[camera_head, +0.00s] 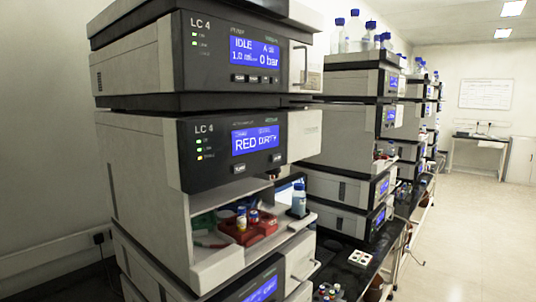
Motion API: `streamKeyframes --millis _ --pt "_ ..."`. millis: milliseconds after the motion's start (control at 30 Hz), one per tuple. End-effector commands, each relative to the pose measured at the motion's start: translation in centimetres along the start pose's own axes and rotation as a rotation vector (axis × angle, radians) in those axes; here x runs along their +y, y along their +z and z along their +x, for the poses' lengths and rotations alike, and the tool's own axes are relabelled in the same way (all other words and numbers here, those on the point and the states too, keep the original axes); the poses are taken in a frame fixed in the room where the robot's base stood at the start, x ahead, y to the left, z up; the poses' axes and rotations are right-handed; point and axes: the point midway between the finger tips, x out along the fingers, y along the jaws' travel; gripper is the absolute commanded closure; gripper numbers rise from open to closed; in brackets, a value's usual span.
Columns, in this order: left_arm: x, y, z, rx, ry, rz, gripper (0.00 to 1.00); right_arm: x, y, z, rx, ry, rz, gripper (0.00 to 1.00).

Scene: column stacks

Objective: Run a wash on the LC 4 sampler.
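The LC 4 sampler (215,150) is the second module down in the nearest stack. Below the front panel is an open bay with a red rack (248,230) holding vials and a green rack (203,222). A small blue-capped bottle (299,200) stands on the ledge at the bay's right. Neither of my grippers is in view.
The LC 4 module above (210,60) reads "IDLE" and "0 bar". Another module with a blue screen (262,290) is below. More stacks topped with bottles recede along the dark bench (385,243). The pale floor (480,240) at the right is clear.

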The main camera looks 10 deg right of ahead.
Motion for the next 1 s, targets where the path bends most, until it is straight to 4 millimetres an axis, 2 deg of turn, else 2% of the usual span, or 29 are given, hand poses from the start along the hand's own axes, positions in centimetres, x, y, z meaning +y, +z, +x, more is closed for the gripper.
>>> streamKeyframes --millis 733,833,867,1000 --pt "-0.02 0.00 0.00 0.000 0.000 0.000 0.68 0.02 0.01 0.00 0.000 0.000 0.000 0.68" --pt "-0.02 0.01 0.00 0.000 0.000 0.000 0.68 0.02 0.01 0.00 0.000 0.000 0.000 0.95" --pt "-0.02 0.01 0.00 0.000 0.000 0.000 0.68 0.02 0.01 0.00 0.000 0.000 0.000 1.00" --pt "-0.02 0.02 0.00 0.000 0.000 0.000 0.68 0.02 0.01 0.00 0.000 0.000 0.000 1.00"
